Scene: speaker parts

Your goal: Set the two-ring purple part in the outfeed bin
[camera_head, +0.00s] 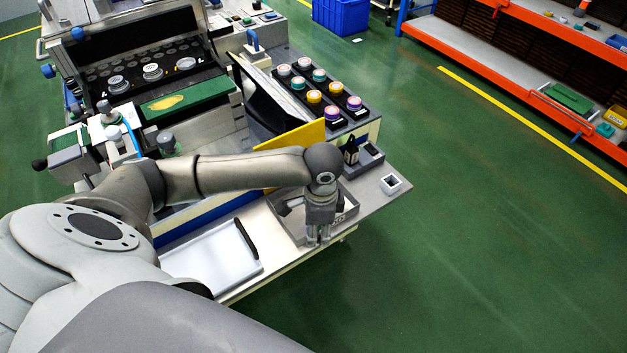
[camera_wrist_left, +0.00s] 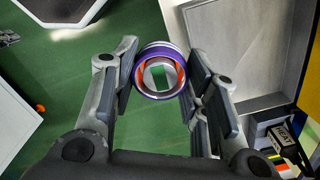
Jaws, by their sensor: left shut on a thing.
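My left gripper (camera_head: 318,240) is over the front of a shallow grey tray (camera_head: 350,210) at the table's front right corner; I cannot tell whether this is the outfeed bin. In the left wrist view the gripper (camera_wrist_left: 160,85) is shut on a round purple part (camera_wrist_left: 145,91) with a white band and an orange inner ring. In the head view the held part is too small to make out. My right gripper is out of view.
A black rack (camera_head: 300,85) holds several round parts in white, teal, yellow and purple. A yellow panel (camera_head: 303,137) stands behind the grey tray. A white tray (camera_head: 210,255) lies to the left. A small square block (camera_head: 390,184) sits near the table's right edge.

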